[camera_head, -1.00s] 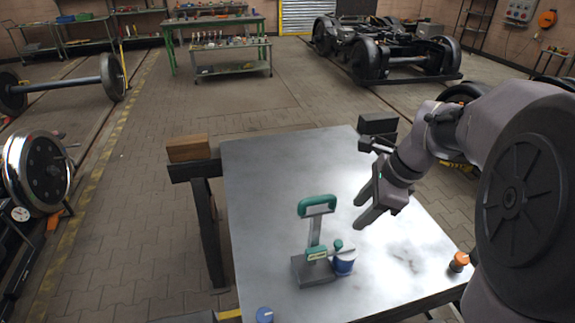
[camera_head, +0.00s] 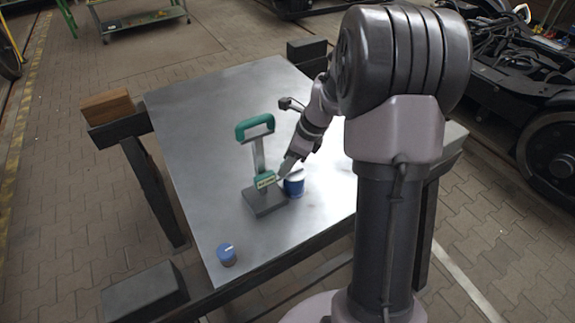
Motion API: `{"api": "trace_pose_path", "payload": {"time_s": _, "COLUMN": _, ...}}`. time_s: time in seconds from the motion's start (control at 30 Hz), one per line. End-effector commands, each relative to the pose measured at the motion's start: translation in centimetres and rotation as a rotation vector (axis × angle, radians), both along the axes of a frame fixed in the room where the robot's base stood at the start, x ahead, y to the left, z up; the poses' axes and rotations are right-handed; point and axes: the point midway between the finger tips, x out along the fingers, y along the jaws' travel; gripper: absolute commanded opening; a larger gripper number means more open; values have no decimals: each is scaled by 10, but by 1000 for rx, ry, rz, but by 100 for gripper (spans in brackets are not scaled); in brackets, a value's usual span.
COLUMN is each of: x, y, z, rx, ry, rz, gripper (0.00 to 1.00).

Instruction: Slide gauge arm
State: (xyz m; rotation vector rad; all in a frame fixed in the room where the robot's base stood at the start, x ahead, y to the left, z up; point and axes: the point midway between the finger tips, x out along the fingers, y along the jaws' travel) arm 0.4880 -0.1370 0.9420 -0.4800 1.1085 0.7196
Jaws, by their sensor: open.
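The gauge stands upright on the metal table. It has a dark grey base block (camera_head: 265,198), a grey upright post (camera_head: 258,153) and a green loop handle (camera_head: 254,127) on top. A green slider with a pale label (camera_head: 265,180) sits low on the post, just above the base. My gripper (camera_head: 287,168) is at the right of the post, close to the slider and above a blue and white round pot (camera_head: 294,184). Its fingers are partly hidden and small; I cannot tell whether they touch the slider.
The grey metal tabletop (camera_head: 192,130) is mostly bare. A blue knob-like piece (camera_head: 227,255) stands near the front edge. A wooden block (camera_head: 107,106) and dark blocks sit around the table on its supports. A bogie (camera_head: 530,90) stands at right.

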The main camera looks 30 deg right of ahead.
Motion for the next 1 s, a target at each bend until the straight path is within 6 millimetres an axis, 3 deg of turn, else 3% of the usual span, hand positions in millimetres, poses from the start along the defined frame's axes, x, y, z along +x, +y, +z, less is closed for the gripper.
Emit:
{"api": "trace_pose_path", "payload": {"time_s": 0.23, "x": 0, "y": 0, "z": 0, "rx": 0, "ry": 0, "rz": 1, "gripper": 45}}
{"api": "trace_pose_path", "payload": {"time_s": 0.47, "x": 0, "y": 0, "z": 0, "rx": 0, "ry": 0, "rz": 1, "gripper": 0}}
{"api": "trace_pose_path", "payload": {"time_s": 1.0, "x": 0, "y": 0, "z": 0, "rx": -1, "ry": 0, "rz": 2, "gripper": 0}}
